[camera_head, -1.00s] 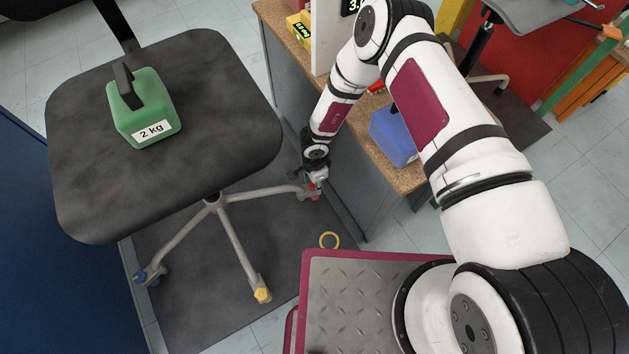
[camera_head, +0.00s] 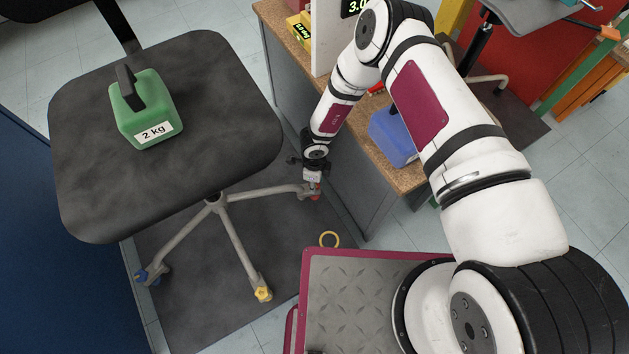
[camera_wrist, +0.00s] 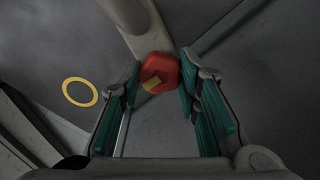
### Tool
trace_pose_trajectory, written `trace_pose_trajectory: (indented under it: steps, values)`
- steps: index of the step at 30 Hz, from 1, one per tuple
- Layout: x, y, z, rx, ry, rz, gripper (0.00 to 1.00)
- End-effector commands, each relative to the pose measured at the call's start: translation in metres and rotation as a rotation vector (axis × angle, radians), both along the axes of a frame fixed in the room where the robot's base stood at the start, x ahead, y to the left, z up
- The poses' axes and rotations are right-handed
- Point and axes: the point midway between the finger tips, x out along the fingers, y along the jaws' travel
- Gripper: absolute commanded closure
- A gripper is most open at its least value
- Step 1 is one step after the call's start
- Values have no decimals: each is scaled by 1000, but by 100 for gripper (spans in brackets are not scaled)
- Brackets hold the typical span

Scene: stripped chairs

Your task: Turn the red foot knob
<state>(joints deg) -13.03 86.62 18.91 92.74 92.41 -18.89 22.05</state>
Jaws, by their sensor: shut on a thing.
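The red foot knob (camera_wrist: 160,72) sits at the end of a grey chair leg and carries a small yellow mark. My gripper (camera_wrist: 159,82) has a green-padded finger on each side of the knob and is shut on it, in the wrist view. In the head view my gripper (camera_head: 313,184) reaches down to the end of the chair's right leg, and only a little of the red knob (camera_head: 315,194) shows there. The chair (camera_head: 165,120) has a black seat. Its other visible feet bear a yellow knob (camera_head: 262,294) and a blue knob (camera_head: 142,276).
A green 2 kg weight (camera_head: 147,110) stands on the seat.

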Motion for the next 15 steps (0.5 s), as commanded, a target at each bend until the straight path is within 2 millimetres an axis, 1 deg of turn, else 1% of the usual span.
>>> trace_pose_trajectory:
  steps: [15]
  values:
    - [0,0,0,-1,0,-29,98]
